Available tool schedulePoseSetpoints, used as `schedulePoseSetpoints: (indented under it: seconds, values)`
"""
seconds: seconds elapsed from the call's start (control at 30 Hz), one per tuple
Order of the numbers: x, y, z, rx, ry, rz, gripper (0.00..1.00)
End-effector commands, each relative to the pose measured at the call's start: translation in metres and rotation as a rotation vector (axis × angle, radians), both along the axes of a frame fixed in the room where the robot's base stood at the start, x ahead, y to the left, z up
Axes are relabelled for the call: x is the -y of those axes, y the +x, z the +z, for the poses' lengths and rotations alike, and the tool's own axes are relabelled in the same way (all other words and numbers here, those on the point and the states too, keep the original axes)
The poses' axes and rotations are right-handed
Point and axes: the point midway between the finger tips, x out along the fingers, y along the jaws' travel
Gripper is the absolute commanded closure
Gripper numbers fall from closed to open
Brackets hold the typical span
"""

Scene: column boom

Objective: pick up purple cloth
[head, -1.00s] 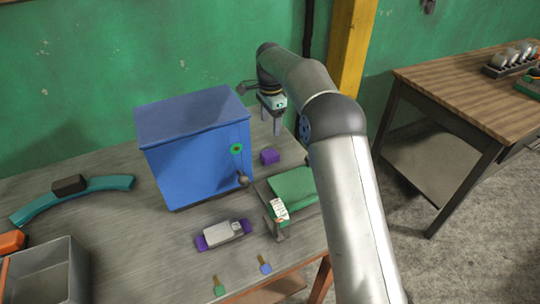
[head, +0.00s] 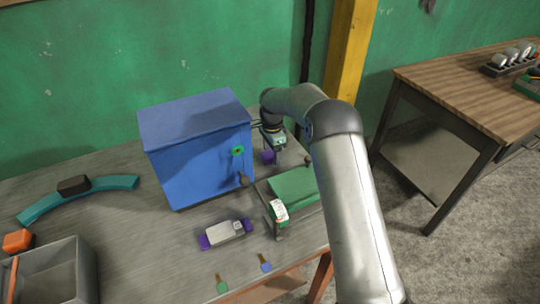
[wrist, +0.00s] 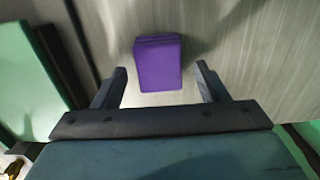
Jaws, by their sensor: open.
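The purple cloth (wrist: 158,64) is a small folded block lying on the grey table. In the head view the cloth (head: 268,157) shows to the right of the blue cabinet, partly covered by my gripper. My gripper (head: 274,158) hangs above it, pointing down. In the wrist view my gripper (wrist: 160,84) is open, with one finger to each side of the cloth in the picture. The cloth is near the fingertips and slightly beyond them; no contact shows.
The blue cabinet (head: 200,160) stands close on the left. A green block (head: 292,188) in a dark frame is in front of the cloth. A grey device with purple ends (head: 226,233) lies farther forward. The green wall is behind.

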Motion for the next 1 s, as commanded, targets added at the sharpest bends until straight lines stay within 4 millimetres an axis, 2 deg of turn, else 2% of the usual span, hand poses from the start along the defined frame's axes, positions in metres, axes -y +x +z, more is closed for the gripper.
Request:
schedulePoseSetpoints:
  seconds: [0.13,0.3,0.73,0.87,1.0]
  values:
    - [0.0,0.0,0.0,0.0,0.0,0.0,0.33]
    - [0.0,0.0,0.0,0.0,-0.001,0.0,0.8]
    - [0.0,0.001,0.006,0.003,-0.001,0.0,0.81]
    - [0.0,0.001,0.018,0.004,-0.001,-0.001,0.81]
    - [0.0,0.001,0.042,0.005,0.001,-0.001,0.81]
